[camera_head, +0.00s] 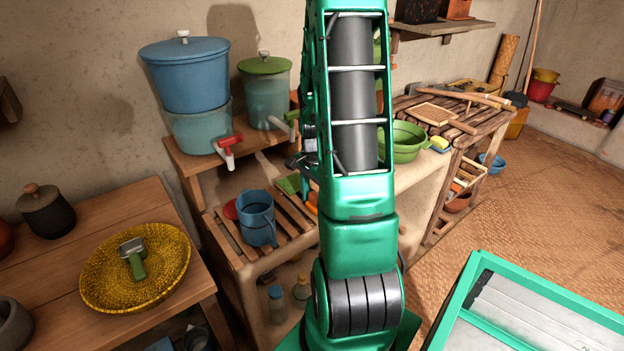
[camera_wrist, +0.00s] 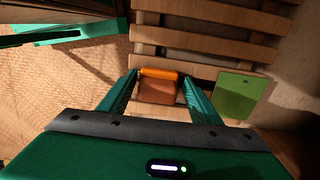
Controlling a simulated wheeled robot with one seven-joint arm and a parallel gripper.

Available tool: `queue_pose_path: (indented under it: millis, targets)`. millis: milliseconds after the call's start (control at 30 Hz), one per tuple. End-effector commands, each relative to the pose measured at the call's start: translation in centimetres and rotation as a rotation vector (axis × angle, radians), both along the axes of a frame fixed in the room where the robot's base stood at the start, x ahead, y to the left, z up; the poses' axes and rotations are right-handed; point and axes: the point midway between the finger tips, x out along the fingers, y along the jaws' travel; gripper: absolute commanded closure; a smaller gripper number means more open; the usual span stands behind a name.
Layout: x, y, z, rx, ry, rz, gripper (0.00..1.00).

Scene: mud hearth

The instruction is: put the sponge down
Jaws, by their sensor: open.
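A small block with an orange top edge and brown face (camera_wrist: 158,90), which looks like the sponge, sits between my fingers in the wrist view. It appears to rest on or just over the wooden slats. My gripper (camera_wrist: 159,76) is open, with a finger on each side of the block and narrow gaps visible. In the head view my arm hides most of the gripper; a bit of orange (camera_head: 312,203) shows beside the arm at the slatted rack (camera_head: 228,238). A second, yellow sponge-like piece (camera_head: 439,142) lies by the green basin.
A green flat piece (camera_wrist: 240,95) lies right of my fingers. A blue mug (camera_head: 257,218) stands on the rack. Blue containers (camera_head: 187,77) and a green-lidded one (camera_head: 265,93) stand on the shelf behind. A green basin (camera_head: 407,141) stands right of my arm.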

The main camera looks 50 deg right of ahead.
Motion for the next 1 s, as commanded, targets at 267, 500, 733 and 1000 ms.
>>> queue_pose_path:
  millis: [267, 500, 733, 1000]
  targets:
    - [-0.3, 0.0, 6.5, -0.008, -0.025, 0.004, 0.35]
    - [-0.2, 0.0, 10.6, -0.008, -0.028, 0.008, 0.35]
    - [-0.4, 0.5, 12.2, -0.007, -0.026, 0.028, 0.35]
    - [-3.7, 6.3, 16.3, -0.022, -0.013, 0.408, 0.35]
